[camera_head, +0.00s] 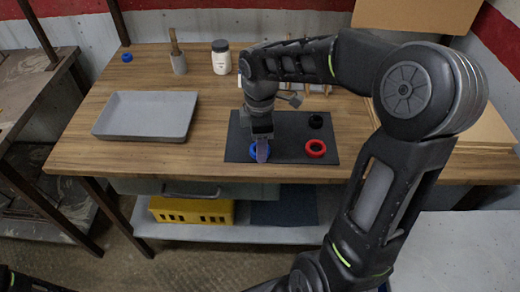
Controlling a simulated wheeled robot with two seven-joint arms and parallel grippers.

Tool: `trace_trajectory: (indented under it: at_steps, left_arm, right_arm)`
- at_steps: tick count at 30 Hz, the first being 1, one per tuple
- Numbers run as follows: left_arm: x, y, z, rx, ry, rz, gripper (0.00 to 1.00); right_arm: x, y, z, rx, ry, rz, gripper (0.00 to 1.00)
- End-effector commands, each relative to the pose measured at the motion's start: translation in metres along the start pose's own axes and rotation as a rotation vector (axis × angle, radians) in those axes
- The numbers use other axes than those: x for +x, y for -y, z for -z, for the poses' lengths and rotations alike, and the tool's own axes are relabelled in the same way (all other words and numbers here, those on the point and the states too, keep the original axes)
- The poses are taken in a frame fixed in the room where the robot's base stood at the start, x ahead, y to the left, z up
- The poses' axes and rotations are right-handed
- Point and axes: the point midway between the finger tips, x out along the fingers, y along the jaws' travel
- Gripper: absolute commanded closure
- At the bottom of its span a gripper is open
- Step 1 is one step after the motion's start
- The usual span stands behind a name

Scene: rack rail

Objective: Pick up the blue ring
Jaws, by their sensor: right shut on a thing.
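The blue ring (253,153) is at the front left of a dark mat (292,124) on the wooden table. My right gripper (262,147) points down at the ring and is shut on it, hiding part of it. I cannot tell whether the ring is clear of the mat. A red ring (315,148) lies on the mat to the right, and a black ring (315,121) lies behind the red one. My left gripper is not in view.
A grey tray (147,134) stands on the left of the table. A white jar (221,58), a brush in a grey holder (179,64) and a small blue object (127,57) stand at the back. A yellow crate (190,211) is on the shelf below.

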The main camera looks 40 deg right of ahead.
Motion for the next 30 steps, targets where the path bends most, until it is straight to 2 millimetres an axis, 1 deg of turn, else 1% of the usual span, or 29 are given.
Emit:
trace_trajectory:
  at_steps: [1,2,13,20,23,26,30]
  left_arm:
    - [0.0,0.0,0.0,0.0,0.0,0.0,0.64]
    - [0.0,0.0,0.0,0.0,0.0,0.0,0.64]
    - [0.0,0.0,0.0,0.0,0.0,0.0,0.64]
    - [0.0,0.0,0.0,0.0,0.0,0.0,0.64]
    - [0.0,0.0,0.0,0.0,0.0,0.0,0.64]
    - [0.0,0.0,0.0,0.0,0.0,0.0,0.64]
    - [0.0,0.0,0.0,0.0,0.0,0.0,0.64]
  right_arm:
    - [0.0,0.0,0.0,0.0,0.0,0.0,0.61]
    - [0.0,0.0,0.0,0.0,0.0,0.0,0.63]
    - [0.0,0.0,0.0,0.0,0.0,0.001,0.93]
    - [-0.001,0.0,0.0,0.0,0.0,0.0,0.93]
    - [-0.006,-0.001,0.0,0.0,0.0,-0.001,0.93]
    - [-0.017,-0.001,0.0,0.001,-0.001,-0.003,0.93]
    - [-0.042,-0.001,0.001,0.0,-0.001,-0.005,0.93]
